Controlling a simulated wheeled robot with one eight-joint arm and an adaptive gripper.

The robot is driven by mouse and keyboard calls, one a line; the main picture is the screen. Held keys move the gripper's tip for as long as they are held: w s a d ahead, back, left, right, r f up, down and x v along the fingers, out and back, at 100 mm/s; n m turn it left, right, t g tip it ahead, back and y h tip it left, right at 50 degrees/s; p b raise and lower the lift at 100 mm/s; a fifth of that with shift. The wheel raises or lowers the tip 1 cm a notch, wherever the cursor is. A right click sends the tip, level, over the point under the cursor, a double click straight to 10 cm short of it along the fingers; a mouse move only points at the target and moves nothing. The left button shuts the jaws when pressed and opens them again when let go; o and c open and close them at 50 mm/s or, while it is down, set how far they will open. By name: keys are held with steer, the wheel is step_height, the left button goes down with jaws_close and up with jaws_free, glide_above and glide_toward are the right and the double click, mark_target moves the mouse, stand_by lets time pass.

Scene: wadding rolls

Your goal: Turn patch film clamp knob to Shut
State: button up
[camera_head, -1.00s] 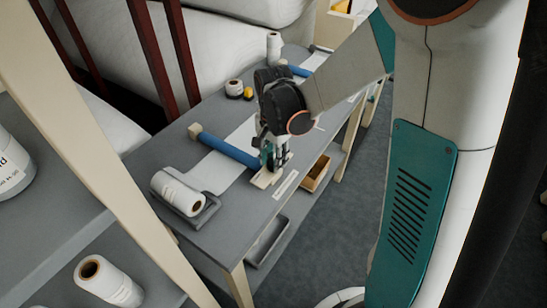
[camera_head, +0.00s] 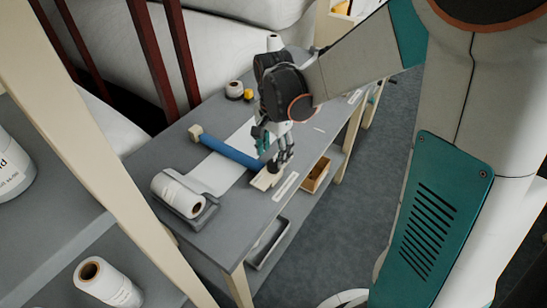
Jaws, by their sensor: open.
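The patch film clamp shows as a blue roller (camera_head: 226,149) lying across a white film sheet (camera_head: 218,174) on the grey bench. Its far end sits in a cream block (camera_head: 195,132). A cream base plate (camera_head: 264,181) lies at its near end, by the bench's front edge. My gripper (camera_head: 270,162) is open and points down just above this near end. The knob itself cannot be made out; my fingers cover that spot. Whether the fingers touch anything there cannot be told.
A white film roll (camera_head: 178,194) rests in a grey holder left of the clamp. A small roll (camera_head: 234,90) and a yellow item (camera_head: 249,95) stand farther back. A wooden tray (camera_head: 317,175) sits below the front edge. A cream shelf post (camera_head: 110,165) crosses the left side.

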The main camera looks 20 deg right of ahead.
mark_target(274, 163)
step_height(274, 163, up, 8)
steer(key=shift+r, duration=0.15)
steer(key=shift+s, duration=0.1)
stand_by(0.5)
